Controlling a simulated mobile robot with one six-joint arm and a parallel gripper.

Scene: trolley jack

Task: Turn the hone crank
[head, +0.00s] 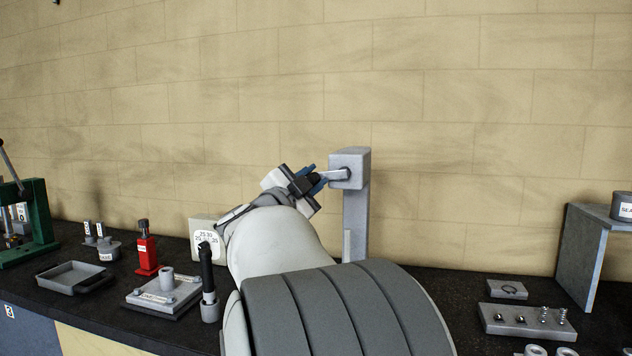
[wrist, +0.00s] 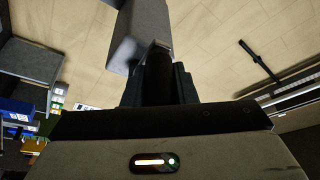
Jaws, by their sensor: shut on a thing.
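The hone stand is a grey post (head: 356,220) with a box-shaped head (head: 350,160), standing on the dark bench against the wall. A light metal crank arm (head: 335,175) reaches left from the head. My gripper (head: 312,182) is at the arm's left end, shut on the dark crank handle (wrist: 158,78). In the wrist view the handle lies between the two dark fingers, and the crank arm's pale end (wrist: 159,44) shows just past it. The grey stand (wrist: 140,35) is beyond. My arm hides the lower part of the post in the head view.
A red bottle jack (head: 146,250), a black-handled tool (head: 207,280) and a grey plate fixture (head: 163,295) stand left of my arm. A block with springs (head: 527,321) and a grey shelf (head: 582,245) are at right. The wall behind is close; space above is clear.

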